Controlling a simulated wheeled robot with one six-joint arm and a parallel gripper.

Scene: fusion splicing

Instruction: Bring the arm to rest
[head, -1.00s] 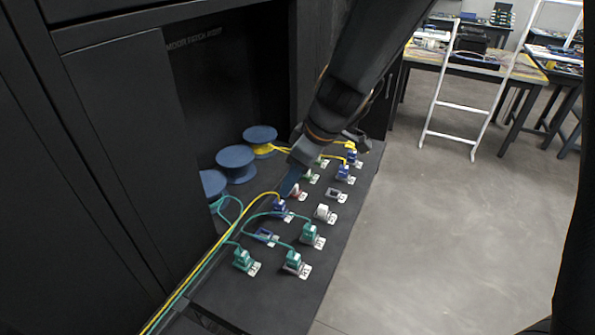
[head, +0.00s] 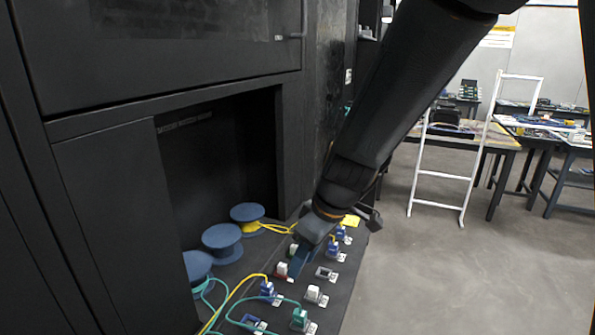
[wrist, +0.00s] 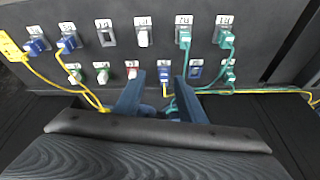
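My gripper (head: 299,264) hangs over the black panel (head: 340,290), near its left-hand row of connectors. In the wrist view my gripper (wrist: 159,82) shows two blue fingers spread apart with nothing held between them. A blue connector (wrist: 165,76) with a yellow cable appears in the gap beyond the fingertips, seated in the panel and apart from them. In the head view that blue connector (head: 267,288) is left of and below the fingers. A red-and-white plug (head: 281,270) is close beside the fingers in the picture.
Blue spools (head: 222,240) stand left of the panel in a dark cabinet recess. Green connectors (wrist: 225,38), a white plug (wrist: 143,38) and an empty socket (wrist: 105,38) sit on the panel. Yellow and green cables run loosely across. A white ladder rack (head: 445,170) and tables stand beyond open floor.

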